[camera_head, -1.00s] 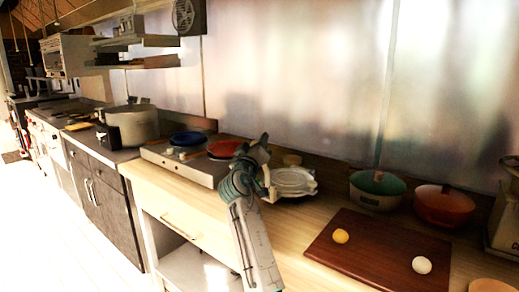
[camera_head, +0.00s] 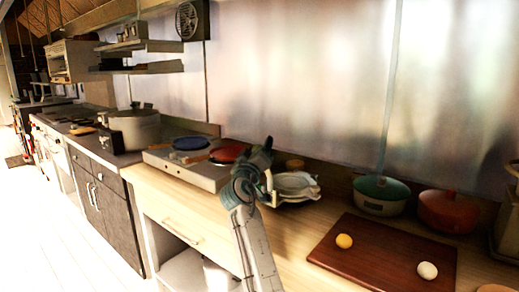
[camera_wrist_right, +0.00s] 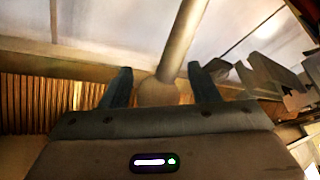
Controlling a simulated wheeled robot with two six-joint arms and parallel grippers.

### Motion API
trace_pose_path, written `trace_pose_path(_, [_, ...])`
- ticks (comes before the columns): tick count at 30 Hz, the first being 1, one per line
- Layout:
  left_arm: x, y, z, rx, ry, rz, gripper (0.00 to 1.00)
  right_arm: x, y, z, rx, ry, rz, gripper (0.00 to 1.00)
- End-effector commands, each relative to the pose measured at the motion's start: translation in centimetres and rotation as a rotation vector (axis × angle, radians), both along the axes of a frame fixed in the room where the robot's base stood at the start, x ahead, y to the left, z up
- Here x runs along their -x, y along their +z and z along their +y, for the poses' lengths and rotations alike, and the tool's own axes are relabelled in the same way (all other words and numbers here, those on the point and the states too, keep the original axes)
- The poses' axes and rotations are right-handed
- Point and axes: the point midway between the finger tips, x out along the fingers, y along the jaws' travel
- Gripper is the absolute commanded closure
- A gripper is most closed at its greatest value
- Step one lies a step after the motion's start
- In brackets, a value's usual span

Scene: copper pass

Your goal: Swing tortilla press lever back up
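The pale tortilla press (camera_head: 298,184) sits on the wooden counter right of my right gripper in the head view. Its upper plate looks slightly tilted, with a dark gap below. A pale arm of the press (camera_head: 269,188) stands at its left side, beside my wrist. My right gripper (camera_head: 262,150) points up above the left edge of the press. In the right wrist view a pale rod with a rounded end (camera_wrist_right: 158,92) lies between the two spread fingers (camera_wrist_right: 162,86), with gaps showing on both sides. Whether it is the press lever is unclear. My left gripper is out of view.
A brown board (camera_head: 375,258) with a yellow ball (camera_head: 344,241) and a white ball (camera_head: 427,270) lies at front right. Green (camera_head: 381,196) and red bowls (camera_head: 447,212) stand behind it. A burner unit with pans (camera_head: 190,168) is left of the press.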

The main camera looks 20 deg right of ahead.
Motion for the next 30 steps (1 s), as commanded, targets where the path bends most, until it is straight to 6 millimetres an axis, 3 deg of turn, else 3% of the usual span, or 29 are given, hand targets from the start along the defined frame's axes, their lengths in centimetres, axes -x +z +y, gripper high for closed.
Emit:
trace_pose_path(10, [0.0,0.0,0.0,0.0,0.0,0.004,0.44,1.0,-0.6,0.9,-0.002,0.002,-0.002,0.45])
trace_pose_path(21, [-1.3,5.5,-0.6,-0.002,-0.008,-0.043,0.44,6.4,-2.8,5.0,-0.004,0.001,-0.001,0.45])
trace_pose_path(30, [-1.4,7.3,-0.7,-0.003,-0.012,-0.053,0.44,8.2,-3.3,6.3,-0.001,0.0,-0.001,0.45])
